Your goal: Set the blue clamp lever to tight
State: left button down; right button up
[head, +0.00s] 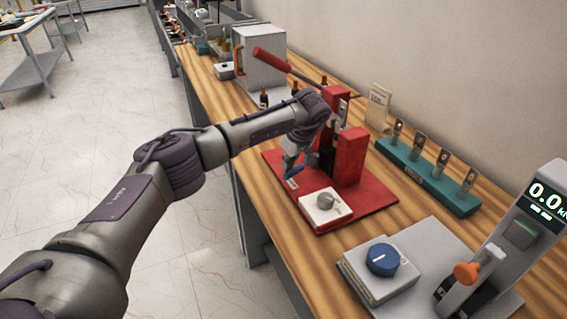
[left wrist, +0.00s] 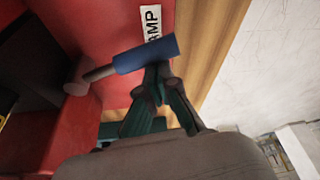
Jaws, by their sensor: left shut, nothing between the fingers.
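The blue clamp lever (left wrist: 146,54) has a blue cylindrical grip on a thin shaft from a reddish round pivot, beside a red block. In the head view the blue grip (head: 294,172) shows low at the front left of the red press base (head: 376,196). My left gripper (left wrist: 157,78) is shut and empty, its dark green fingers right against or just beside the grip's side; I cannot tell if they touch. It shows small in the head view (head: 290,162), over the base's left edge. A white label, partly readable as "MP", lies past the lever. My right gripper is not in view.
The red press (head: 349,157) stands on the base, its long red handle (head: 271,59) raised. A white block with a grey disc (head: 326,205) sits at the base's front. A green rack (head: 428,177) and a blue knob box (head: 382,259) stand to the right. Open floor lies left.

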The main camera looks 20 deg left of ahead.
pick_arm(q)
jog(key=shift+s+d+f, duration=0.1)
jog(key=shift+s+d, duration=0.1)
jog(key=shift+d, duration=0.1)
jog(key=shift+s+d, duration=0.15)
jog(key=shift+d, duration=0.15)
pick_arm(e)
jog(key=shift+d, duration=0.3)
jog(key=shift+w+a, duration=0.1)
pick_arm(q)
jog(key=shift+d, duration=0.1)
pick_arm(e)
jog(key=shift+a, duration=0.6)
